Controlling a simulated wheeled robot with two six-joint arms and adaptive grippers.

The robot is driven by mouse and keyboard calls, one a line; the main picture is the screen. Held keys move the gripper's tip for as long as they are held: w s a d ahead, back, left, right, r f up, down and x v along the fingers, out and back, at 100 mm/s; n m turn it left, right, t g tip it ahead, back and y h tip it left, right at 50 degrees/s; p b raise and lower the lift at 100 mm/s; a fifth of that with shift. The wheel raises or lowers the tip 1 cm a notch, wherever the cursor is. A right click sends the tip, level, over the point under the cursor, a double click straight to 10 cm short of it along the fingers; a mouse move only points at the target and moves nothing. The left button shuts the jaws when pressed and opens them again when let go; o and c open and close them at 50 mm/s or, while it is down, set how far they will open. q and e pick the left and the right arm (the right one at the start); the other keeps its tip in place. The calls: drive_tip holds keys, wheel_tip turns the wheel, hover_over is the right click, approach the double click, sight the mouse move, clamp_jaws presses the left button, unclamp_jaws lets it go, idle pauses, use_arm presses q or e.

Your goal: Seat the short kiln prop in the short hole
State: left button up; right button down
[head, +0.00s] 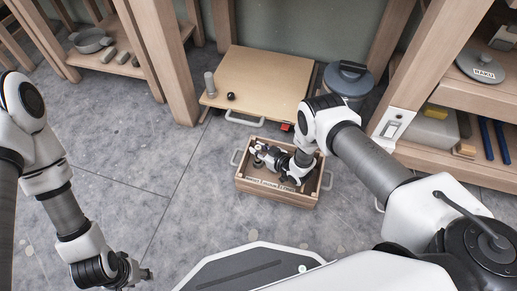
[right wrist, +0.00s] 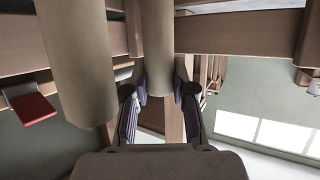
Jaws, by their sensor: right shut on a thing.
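My right gripper (head: 261,159) reaches down into a wooden box (head: 277,195) with a label on its front. In the right wrist view its two fingers (right wrist: 158,110) are shut on a pale cylindrical kiln prop (right wrist: 158,40). A second pale cylinder (right wrist: 75,65) stands to the left, apart from the fingers. I cannot tell from these views which prop is the shorter one, and the holes are hidden. My left gripper (head: 146,274) hangs empty over the floor at the lower left; its fingers are too small to read.
A low wooden board (head: 262,82) behind the box carries a grey cylinder (head: 210,84) and a black knob (head: 231,96). A lidded grey bucket (head: 347,82) stands right of it. Wooden shelves flank both sides. The floor (head: 165,165) left of the box is clear.

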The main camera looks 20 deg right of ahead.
drive_tip(key=shift+f, duration=0.1)
idle(0.3)
drive_tip(key=shift+f+b, duration=0.45)
drive_tip(key=shift+b, duration=0.1)
drive_tip(key=c, duration=0.9)
unclamp_jaws()
drive_tip(key=shift+r, duration=0.1)
wheel_tip(320, 180, up, 10)
drive_tip(key=shift+a, duration=0.1)
